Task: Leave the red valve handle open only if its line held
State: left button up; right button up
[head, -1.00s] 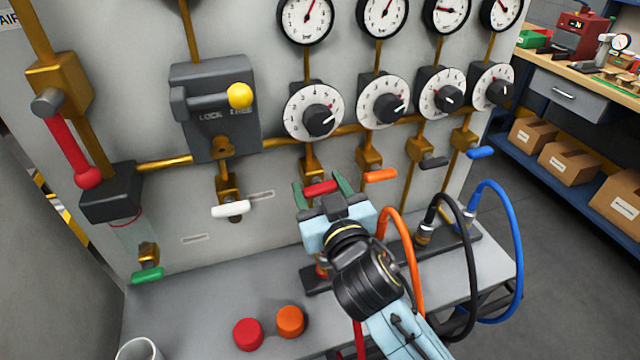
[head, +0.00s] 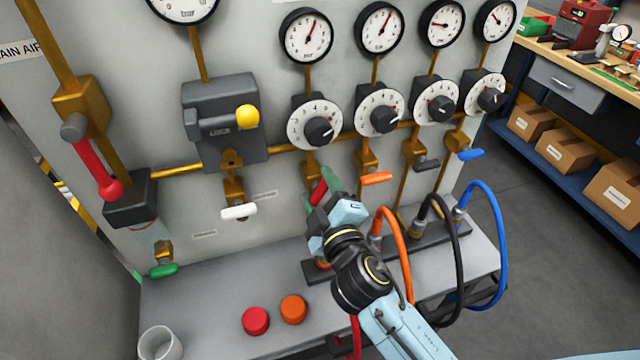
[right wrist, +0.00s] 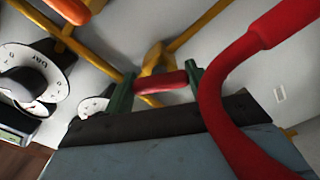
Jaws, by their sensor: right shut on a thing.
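The red valve handle (head: 318,192) is on the first of several lines, below a white dial (head: 312,122) and a round gauge (head: 306,36). Its handle is tilted, with its upper end to the right. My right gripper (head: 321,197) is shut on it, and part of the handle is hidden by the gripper. In the right wrist view the red handle (right wrist: 162,82) lies between the two green fingers (right wrist: 158,88). The needle of that line's gauge points up and to the right. My left gripper is not in view.
Orange (head: 376,178), dark (head: 427,165) and blue (head: 471,154) handles sit to the right. Orange, black and blue hoses loop by the shelf. A red hose (right wrist: 215,90) crosses close to the wrist camera. Red (head: 256,321) and orange (head: 293,309) caps and a cup (head: 160,343) stand on the shelf.

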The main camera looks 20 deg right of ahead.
jog(key=n+p, duration=0.2)
jog(key=n, duration=0.4)
dwell(0.7)
jog(key=o, duration=1)
jog(key=shift+s, duration=0.1)
jog(key=shift+s+d+b, duration=0.2)
jog(key=shift+s+b, duration=1.35)
jog(key=shift+s, duration=5.05)
